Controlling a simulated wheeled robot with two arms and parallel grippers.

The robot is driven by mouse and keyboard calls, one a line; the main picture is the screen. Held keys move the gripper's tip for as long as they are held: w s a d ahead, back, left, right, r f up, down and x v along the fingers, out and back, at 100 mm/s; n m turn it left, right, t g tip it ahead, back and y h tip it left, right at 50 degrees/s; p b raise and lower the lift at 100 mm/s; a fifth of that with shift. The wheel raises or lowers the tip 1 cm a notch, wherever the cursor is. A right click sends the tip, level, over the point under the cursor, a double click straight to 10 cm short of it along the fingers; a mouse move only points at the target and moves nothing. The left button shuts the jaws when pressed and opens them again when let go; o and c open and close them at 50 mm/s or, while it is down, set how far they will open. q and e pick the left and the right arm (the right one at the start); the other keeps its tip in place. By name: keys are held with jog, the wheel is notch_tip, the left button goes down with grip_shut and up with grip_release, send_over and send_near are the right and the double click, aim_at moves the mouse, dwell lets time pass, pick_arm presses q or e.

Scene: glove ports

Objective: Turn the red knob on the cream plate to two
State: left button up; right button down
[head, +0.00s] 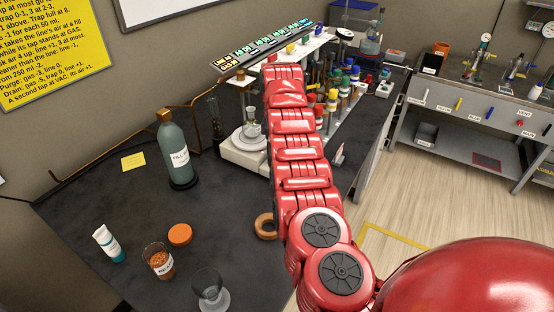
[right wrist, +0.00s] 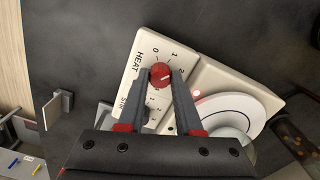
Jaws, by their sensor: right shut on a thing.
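The red knob (right wrist: 160,76) sits under the word HEAT on the sloped cream panel (right wrist: 135,68) of the plate, ringed by printed numbers. Its pale mark faces right in the right wrist view, roughly toward the 2; the exact setting is hard to read. My right gripper (right wrist: 162,82) is shut on the knob, one finger on each side. A second dial, by the word STIR, is partly hidden by a finger. In the head view the cream plate (head: 238,158) stands beside my red arm, which hides the knob and the gripper. My left gripper is not in view.
A white round top (right wrist: 232,108) and a small red light (right wrist: 197,93) are on the plate. A grey-green bottle (head: 174,150), beaker (head: 158,262) and cork ring (head: 265,226) stand on the dark bench. Racked bottles with coloured caps (head: 333,95) crowd the right of my arm.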

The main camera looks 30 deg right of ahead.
jog(key=shift+m, duration=2.5)
jog(key=c, duration=0.6)
grip_release()
